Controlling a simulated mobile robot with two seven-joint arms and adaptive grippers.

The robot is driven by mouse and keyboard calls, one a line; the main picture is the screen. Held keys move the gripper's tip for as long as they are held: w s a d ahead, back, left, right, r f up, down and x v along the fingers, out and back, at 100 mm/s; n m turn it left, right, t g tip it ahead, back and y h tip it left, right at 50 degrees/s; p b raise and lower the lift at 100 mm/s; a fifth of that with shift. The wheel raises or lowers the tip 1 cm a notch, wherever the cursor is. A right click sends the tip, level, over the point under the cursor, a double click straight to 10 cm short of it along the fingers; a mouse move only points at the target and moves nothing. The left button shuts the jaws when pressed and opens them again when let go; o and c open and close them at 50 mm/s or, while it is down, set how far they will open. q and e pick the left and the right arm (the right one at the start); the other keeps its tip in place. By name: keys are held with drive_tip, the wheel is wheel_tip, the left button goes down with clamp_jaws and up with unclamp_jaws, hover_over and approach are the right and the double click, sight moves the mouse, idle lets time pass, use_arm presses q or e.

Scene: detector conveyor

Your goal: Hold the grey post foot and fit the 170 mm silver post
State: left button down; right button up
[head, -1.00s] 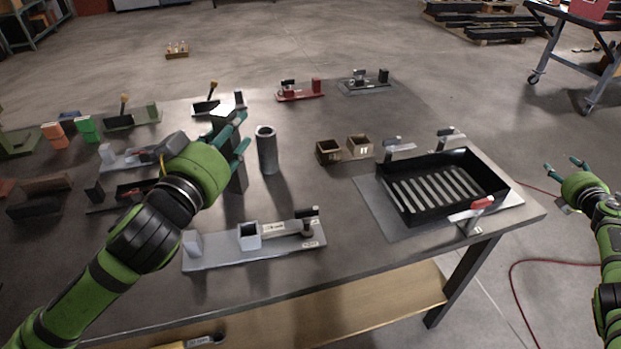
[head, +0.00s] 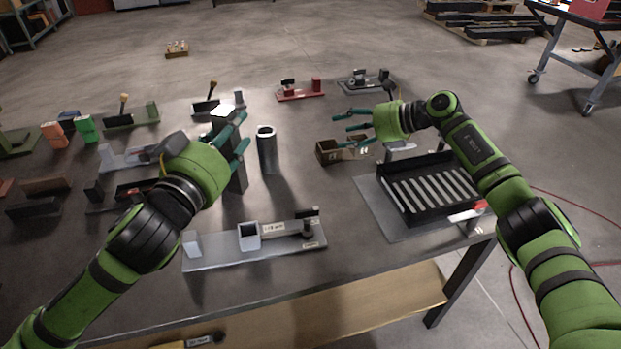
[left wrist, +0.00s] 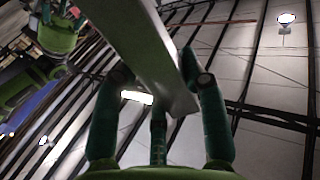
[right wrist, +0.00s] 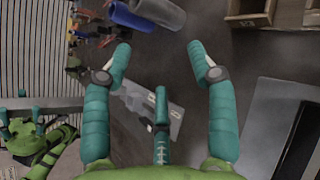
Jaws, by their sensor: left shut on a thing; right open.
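My right gripper (head: 338,129) is open and empty, above the brown boxes and right of the cylinder.
The brown open boxes (head: 327,157) lie below my right gripper. A black slatted tray (head: 430,205) sits at the right. A light grey fixture (head: 215,260) with a square socket lies at the front. Several small fixtures crowd the left.

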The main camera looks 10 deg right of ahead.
drive_tip(key=s+a+n+g+h, duration=0.1)
drive_tip(key=s+a+n+g, duration=0.4)
drive_tip(key=a, duration=0.5)
drive_tip(key=n+g+h, duration=0.3)
drive_tip(key=n+h, duration=0.4)
drive_tip(key=h, duration=0.1)
hover_over(310, 218)
drive_tip(key=shift+w+a+f, duration=0.2)
drive_tip(key=shift+w+f, duration=0.1)
drive_tip(key=shift+f, duration=0.15)
drive_tip(key=shift+s+d+h, duration=0.2)
drive_tip(key=shift+h, duration=0.2)
wheel_tip(310, 218, down, 12)
drive_tip(key=shift+f, duration=0.1)
clamp_jaws()
